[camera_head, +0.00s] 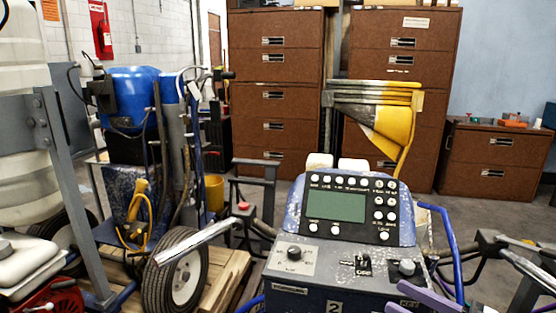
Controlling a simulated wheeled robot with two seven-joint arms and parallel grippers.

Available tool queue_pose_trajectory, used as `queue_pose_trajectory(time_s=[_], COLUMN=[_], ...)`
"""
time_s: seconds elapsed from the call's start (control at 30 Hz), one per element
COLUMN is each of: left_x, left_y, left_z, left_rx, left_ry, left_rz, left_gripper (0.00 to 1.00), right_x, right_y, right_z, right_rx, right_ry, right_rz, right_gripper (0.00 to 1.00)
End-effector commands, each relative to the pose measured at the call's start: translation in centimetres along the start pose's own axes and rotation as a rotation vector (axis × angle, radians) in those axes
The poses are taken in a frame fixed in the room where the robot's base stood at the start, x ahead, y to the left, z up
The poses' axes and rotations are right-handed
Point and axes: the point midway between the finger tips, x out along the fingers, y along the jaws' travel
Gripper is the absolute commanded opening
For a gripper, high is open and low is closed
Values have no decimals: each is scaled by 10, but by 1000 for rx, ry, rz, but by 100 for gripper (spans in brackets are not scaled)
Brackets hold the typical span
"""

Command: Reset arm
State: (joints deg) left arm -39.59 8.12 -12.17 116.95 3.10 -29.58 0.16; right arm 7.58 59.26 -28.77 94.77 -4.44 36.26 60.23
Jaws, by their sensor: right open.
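The line striper stands in front of me with its control panel (340,245), which carries a grey-green screen, white buttons, knobs and a small black switch. My right gripper (394,294) shows as purple fingers at the bottom edge, right of centre. It is open, and its fingers are over or near the lower right of the panel; I cannot tell whether they touch it. Most of this gripper is cut off by the frame. My left gripper is not in view.
A silver handlebar (195,241) sticks out left of the panel, and another handle (525,262) is at the right. A blue machine (133,97) and a black tyre (175,278) stand at the left. Brown cabinets (275,55) line the back wall.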

Motion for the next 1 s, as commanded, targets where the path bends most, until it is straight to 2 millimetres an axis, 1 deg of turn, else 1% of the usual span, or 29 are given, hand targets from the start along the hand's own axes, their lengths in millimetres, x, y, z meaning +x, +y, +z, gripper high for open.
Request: queue_pose_trajectory(time_s=[0.03,0.17,0.27,0.3,0.37,0.4,0.47,0.5,0.6,0.7,0.8,1.0], left_x=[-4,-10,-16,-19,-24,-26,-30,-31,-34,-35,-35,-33], left_y=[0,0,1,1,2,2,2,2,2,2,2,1], left_z=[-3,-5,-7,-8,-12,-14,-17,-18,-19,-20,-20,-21], left_rx=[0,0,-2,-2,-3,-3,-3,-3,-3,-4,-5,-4], left_ry=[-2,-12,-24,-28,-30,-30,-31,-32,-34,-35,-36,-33], left_rz=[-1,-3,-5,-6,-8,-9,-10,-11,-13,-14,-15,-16], left_gripper=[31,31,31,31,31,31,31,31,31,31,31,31], right_x=[6,15,15,12,2,-7,-23,-35,-60,-77,-85,-87], right_y=[-9,-27,-51,-63,-84,-99,-123,-138,-175,-199,-211,-213], right_z=[10,45,82,100,127,144,168,182,207,220,227,229], right_rx=[16,36,68,85,114,134,165,186,232,262,275,275], right_ry=[3,-22,-91,-140,-231,-300,-409,-481,-635,-733,-780,-790], right_rz=[34,161,298,360,447,496,553,581,616,623,621,619], right_gripper=[45,45,45,45,45,45,45,45,45,45,45,45])
